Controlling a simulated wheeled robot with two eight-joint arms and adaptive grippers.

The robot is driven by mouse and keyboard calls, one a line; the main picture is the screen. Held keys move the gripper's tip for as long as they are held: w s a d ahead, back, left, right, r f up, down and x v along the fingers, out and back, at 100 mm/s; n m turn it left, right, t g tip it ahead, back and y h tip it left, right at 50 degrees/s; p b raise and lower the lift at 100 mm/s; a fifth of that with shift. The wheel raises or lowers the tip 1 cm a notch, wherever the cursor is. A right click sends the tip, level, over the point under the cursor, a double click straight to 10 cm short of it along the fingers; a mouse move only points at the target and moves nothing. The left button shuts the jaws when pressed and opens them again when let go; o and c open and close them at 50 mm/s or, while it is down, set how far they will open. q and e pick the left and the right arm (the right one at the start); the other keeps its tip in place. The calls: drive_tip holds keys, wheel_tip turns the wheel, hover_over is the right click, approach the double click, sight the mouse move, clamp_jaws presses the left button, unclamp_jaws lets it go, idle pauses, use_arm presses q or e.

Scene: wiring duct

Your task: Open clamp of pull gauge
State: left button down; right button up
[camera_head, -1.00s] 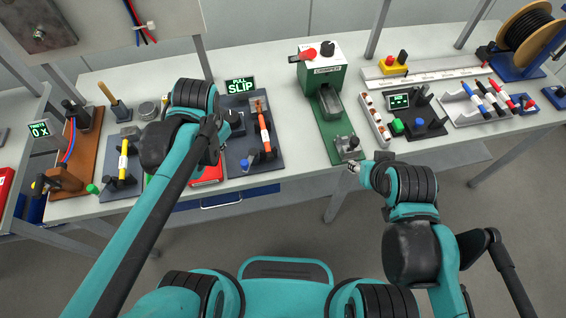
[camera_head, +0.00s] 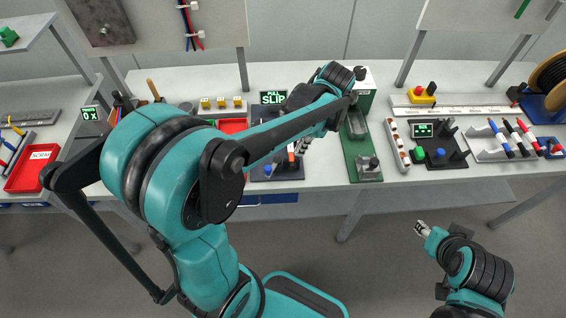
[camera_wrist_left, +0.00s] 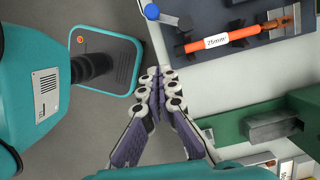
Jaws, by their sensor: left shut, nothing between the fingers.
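The pull gauge (camera_head: 285,173) is a dark plate on the bench, with a display reading PULL SLIP (camera_head: 272,97) behind it. An orange cable (camera_head: 291,152) labelled 25mm² lies on it; it shows better in the left wrist view (camera_wrist_left: 245,36). A blue knob (camera_head: 268,170) stands at the plate's front, also in the left wrist view (camera_wrist_left: 151,12). My left arm hides much of the gauge. My left gripper (camera_head: 304,146) is shut and empty above the gauge's right side; its fingertips (camera_wrist_left: 161,72) meet. My right gripper (camera_head: 420,228) is off the bench, too small to read.
A green-based crimping device (camera_head: 360,150) stands right of the gauge, close to my left gripper. A fixture with a small display (camera_head: 437,153) and a marker rack (camera_head: 508,140) are further right. A red scrap bin (camera_head: 35,167) is far left.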

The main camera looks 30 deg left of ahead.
use_arm(q)
drive_tip(key=s+a+f+b, duration=0.3)
drive_tip(key=a+f, duration=0.2)
drive_tip(key=f, duration=0.4)
drive_tip(key=shift+a+f+b, duration=0.35)
drive_tip(key=shift+a+b, duration=0.05)
